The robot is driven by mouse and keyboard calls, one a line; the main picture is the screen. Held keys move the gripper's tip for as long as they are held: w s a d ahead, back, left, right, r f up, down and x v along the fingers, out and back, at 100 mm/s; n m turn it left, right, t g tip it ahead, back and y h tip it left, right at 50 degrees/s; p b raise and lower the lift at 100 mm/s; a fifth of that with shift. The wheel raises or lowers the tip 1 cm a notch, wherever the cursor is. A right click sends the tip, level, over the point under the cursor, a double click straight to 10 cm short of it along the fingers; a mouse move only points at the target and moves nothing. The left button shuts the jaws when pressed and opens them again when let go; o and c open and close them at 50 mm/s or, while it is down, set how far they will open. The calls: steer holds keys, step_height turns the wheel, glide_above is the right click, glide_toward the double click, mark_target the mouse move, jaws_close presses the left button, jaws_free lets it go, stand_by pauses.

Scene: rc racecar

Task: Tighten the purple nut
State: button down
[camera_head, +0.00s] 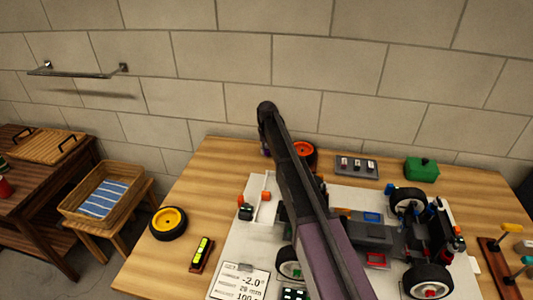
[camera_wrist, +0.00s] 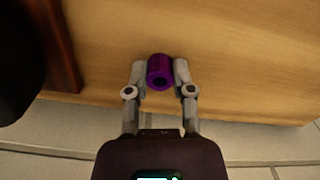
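The purple nut (camera_wrist: 160,71) is a short cylinder with a dark round hole in the end facing the wrist camera. My gripper (camera_wrist: 160,75) has one grey finger against each side of it, shut on it. In the head view my arm reaches over the car to the back edge of the table, and a bit of purple (camera_head: 265,149) shows below its far end. The fingers are mostly hidden there. The racecar (camera_head: 375,238) stands on a white mat, partly hidden by my arm. Its near wheels (camera_head: 428,280) show white rims. I cannot see a bare wheel stud clearly.
A yellow-rimmed wheel (camera_head: 168,223) lies at the left. A grey tray (camera_head: 356,167) and a green box (camera_head: 421,169) stand at the back. The table's left back corner is clear.

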mark_target(267, 155)
steer(key=shift+r, duration=0.1)
stand_by(0.4)
step_height(267, 155, up, 10)
steer(key=p, duration=1)
stand_by(0.8)
